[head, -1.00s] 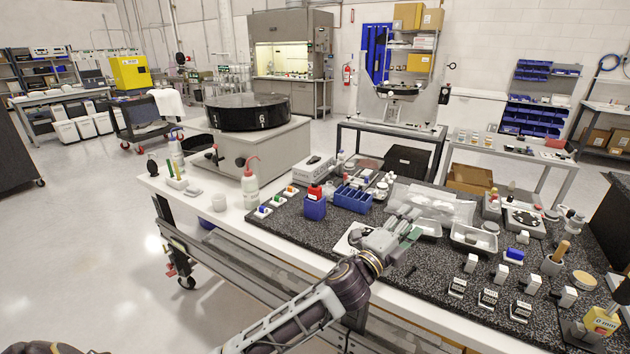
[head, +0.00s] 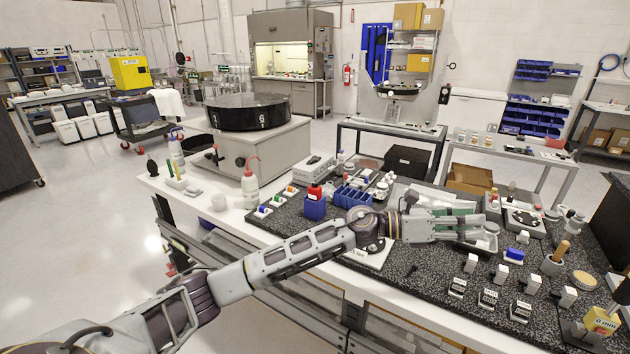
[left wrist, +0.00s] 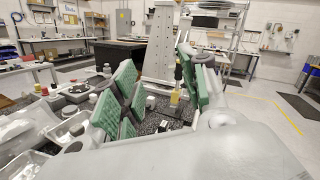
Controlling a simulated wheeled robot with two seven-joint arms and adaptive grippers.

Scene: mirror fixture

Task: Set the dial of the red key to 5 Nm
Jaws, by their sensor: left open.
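A red piece (head: 314,190) stands in a blue holder (head: 315,208) on the left part of the dark speckled mat. I cannot tell whether it is the red key, and no dial or scale on it can be read. My left gripper (head: 486,228) is open, over the mat near a metal tray (head: 474,243), well to the right of the red piece. Its green-padded fingers (left wrist: 155,90) stand apart in the left wrist view, with nothing held between them. A yellow item (left wrist: 176,97) shows beyond them. My right gripper is not in view.
A blue divided bin (head: 352,197), a white squeeze bottle (head: 250,187) and small blocks with coloured tops (head: 278,200) stand near the red piece. Several labelled white-and-black blocks (head: 488,299) and a yellow block (head: 602,320) are at the right.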

